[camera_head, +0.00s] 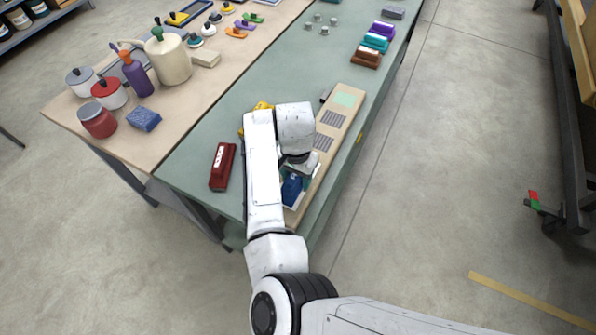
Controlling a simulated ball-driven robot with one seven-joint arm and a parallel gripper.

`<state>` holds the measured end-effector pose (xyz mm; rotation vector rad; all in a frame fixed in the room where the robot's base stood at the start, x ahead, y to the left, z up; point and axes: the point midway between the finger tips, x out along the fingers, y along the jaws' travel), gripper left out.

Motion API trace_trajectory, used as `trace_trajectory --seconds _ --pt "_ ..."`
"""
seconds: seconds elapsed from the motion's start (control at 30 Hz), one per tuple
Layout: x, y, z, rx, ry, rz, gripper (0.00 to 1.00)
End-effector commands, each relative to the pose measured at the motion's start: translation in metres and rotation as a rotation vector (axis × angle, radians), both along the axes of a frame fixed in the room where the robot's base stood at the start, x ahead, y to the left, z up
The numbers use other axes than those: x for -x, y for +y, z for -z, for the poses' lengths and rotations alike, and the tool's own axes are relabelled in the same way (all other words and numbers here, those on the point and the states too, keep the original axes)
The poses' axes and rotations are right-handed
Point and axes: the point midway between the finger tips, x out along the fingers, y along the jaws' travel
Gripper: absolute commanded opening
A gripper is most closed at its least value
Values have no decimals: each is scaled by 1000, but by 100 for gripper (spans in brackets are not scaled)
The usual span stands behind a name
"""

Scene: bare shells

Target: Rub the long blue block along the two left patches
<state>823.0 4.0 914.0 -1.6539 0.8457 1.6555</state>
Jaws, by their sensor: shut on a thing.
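A pale wooden board (341,131) lies lengthwise on the green table, with a row of patches. A mint green patch (345,100) is at its far end. Two grey striped patches (331,118) lie in its middle, and the nearer one (322,142) is close to my wrist. A whitish patch shows partly at the near end, mostly covered by my gripper and the block. My gripper (296,174) points down over this near end and is shut on the long blue block (291,189). Whether the block touches the board I cannot tell; my arm hides part of it.
A dark red block (222,167) lies on the green table (210,140), left of my arm. Something yellow (263,106) sits behind my arm. Purple, teal and brown blocks (367,57) stand farther back. A wooden table (65,113) at left holds pots, bottles and a blue sponge (144,119).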

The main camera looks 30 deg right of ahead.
Motion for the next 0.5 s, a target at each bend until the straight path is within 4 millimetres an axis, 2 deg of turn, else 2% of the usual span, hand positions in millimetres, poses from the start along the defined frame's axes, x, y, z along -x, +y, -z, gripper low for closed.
trace_trajectory --seconds 0.2,0.5 --pt "6 9 2 -3 4 -3 29" --pt "-1 -2 2 -3 3 -1 29"
